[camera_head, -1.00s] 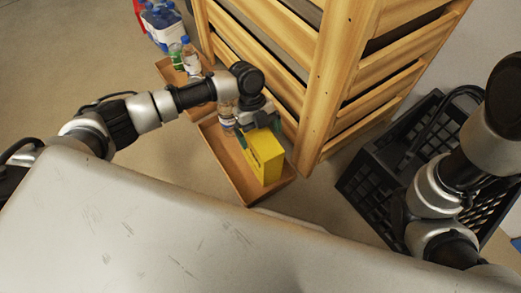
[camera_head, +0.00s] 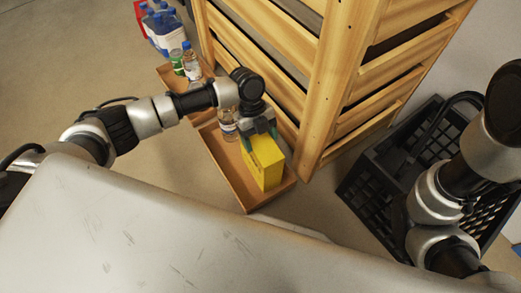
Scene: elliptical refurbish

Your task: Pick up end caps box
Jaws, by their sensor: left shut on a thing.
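A yellow box (camera_head: 264,162), which I take to be the end caps box, stands upright in a shallow brown tray (camera_head: 221,165) beside the wooden shelf. My left gripper (camera_head: 258,136) reaches down over the box's upper edge and is shut on it. The box still appears to be within the tray; whether its bottom touches the tray floor I cannot tell. My right arm shows at the right edge of the view, but its gripper is out of sight.
A clear bottle (camera_head: 228,125) stands in the tray beside the box. A second tray (camera_head: 173,77) behind holds bottles. The wooden shelf (camera_head: 318,95) rises close behind the box. A black crate (camera_head: 377,183) stands at the right. My pale body surface fills the front.

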